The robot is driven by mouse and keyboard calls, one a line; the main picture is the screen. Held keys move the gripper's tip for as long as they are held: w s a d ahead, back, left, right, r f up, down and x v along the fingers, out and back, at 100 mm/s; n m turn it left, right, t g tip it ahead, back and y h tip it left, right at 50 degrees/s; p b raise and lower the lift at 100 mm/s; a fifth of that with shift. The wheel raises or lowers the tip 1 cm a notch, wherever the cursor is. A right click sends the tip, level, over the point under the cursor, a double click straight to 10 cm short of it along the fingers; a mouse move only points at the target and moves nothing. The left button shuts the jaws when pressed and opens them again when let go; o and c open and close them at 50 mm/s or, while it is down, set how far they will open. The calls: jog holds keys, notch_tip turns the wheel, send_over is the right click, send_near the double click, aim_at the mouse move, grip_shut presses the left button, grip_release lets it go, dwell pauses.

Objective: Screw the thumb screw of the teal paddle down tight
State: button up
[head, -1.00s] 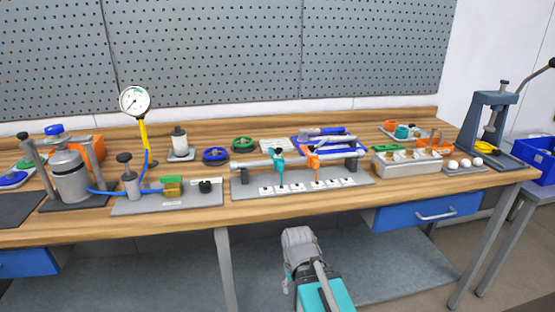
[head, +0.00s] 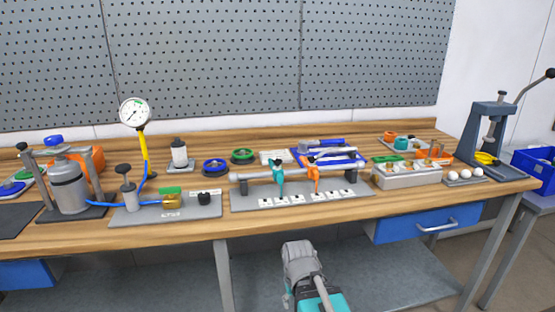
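The teal paddle (head: 278,178) hangs on a horizontal grey bar (head: 249,176) held between two dark end supports above a grey base plate (head: 243,204). It is left of the middle of the bar. An orange paddle (head: 314,176) hangs on the same bar just to its right. Part of my arm shows at the bottom centre, in front of the bench and apart from the paddles. My gripper's fingers are not visible.
White labelled squares (head: 292,201) lie along the base plate. A pump with a gauge (head: 134,112) stands to the left. A grey box of parts (head: 407,180) and an arbor press (head: 488,132) stand to the right. A blue tray (head: 355,161) lies behind the bar. The bench's front edge is before me.

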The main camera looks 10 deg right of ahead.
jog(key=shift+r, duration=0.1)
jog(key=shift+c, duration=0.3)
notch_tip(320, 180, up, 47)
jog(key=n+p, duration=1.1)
jog(key=p, duration=3.7)
send_over(278, 161)
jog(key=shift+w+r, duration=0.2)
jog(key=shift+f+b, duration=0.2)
jog(key=shift+b, duration=0.2)
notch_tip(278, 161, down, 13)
jog(key=b, duration=1.3)
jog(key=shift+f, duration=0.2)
